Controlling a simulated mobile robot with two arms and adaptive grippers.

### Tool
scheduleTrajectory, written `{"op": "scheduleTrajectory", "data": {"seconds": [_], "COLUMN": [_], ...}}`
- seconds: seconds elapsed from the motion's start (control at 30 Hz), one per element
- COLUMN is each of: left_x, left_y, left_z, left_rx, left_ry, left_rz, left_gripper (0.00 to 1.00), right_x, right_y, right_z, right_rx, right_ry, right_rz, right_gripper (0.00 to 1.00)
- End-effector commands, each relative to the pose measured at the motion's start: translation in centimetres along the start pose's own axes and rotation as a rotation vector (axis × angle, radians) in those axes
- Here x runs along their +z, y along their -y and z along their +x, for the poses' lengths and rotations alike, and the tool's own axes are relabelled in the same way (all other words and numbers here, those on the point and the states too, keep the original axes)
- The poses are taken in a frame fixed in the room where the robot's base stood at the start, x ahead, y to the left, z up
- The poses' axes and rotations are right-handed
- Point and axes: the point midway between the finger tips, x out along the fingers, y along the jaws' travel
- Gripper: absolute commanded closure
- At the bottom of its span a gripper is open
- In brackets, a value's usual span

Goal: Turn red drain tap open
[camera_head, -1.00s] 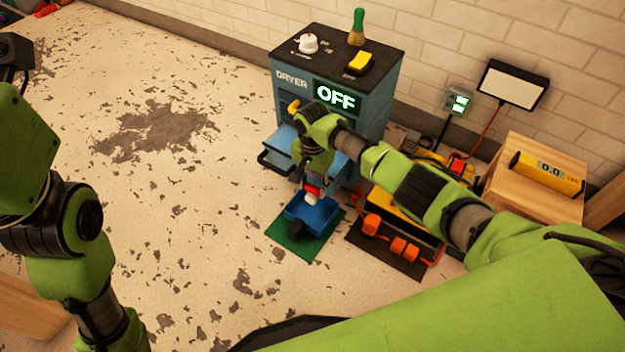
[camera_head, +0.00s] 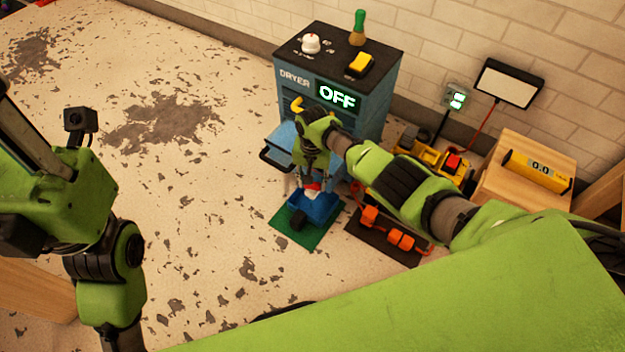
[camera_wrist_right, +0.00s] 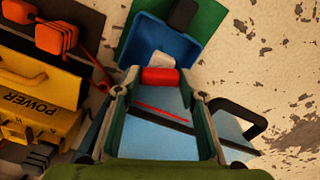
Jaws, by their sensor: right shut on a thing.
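The red drain tap (camera_wrist_right: 161,77) is a short red cylinder with a pale piece behind it, at the front of the blue dryer (camera_head: 352,127). It is small and partly hidden in the head view (camera_head: 312,187). My right gripper (camera_wrist_right: 160,84) has its fingertips on both sides of the tap and is shut on it. In the head view the right gripper (camera_head: 312,183) reaches down in front of the dryer. A blue tray (camera_head: 320,207) sits just below the tap on a green mat (camera_head: 305,240). My left arm shows at the left, but its fingers are out of view.
A yellow power unit (camera_wrist_right: 50,105) and orange plugs (camera_head: 400,239) on a dark mat stand right of the tray. A dark handle (camera_wrist_right: 240,118) juts from the dryer's front. A wooden box (camera_head: 520,190) stands further right. The floor left of the dryer is open.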

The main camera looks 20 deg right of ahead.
Motion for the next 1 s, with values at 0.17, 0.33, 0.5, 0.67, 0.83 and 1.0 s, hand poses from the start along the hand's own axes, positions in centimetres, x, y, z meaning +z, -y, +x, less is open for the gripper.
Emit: {"op": "scheduleTrajectory", "data": {"seconds": [0.17, 0.33, 0.5, 0.67, 0.83, 1.0], "left_x": [0.0, 0.0, 0.0, 0.0, 0.0, 0.0], "left_y": [0.0, 0.0, 0.0, 0.0, 0.0, -0.1], "left_z": [0.0, 0.0, 0.0, 0.0, -0.3, -1.1], "left_rx": [0.000, 0.001, 0.000, 0.000, 0.000, 0.000], "left_ry": [0.000, 0.001, 0.000, 0.000, 0.000, 0.000], "left_rz": [0.000, 0.000, 0.000, 0.001, 0.000, 0.000], "left_gripper": [0.71, 0.71, 0.71, 0.71, 0.71, 0.71], "right_x": [-0.3, -0.2, -0.2, -0.1, -0.2, -0.2], "right_y": [0.6, 0.3, 0.1, 0.0, -0.1, -0.1], "right_z": [-0.3, -0.1, -0.1, 0.0, 0.1, 0.3], "right_rx": [-0.013, -0.007, -0.003, -0.001, 0.000, -0.002], "right_ry": [-0.011, -0.007, -0.005, -0.004, -0.004, -0.006], "right_rz": [-0.002, 0.000, 0.001, 0.005, 0.060, 0.190], "right_gripper": [0.47, 0.46, 0.46, 0.46, 0.46, 0.46]}}
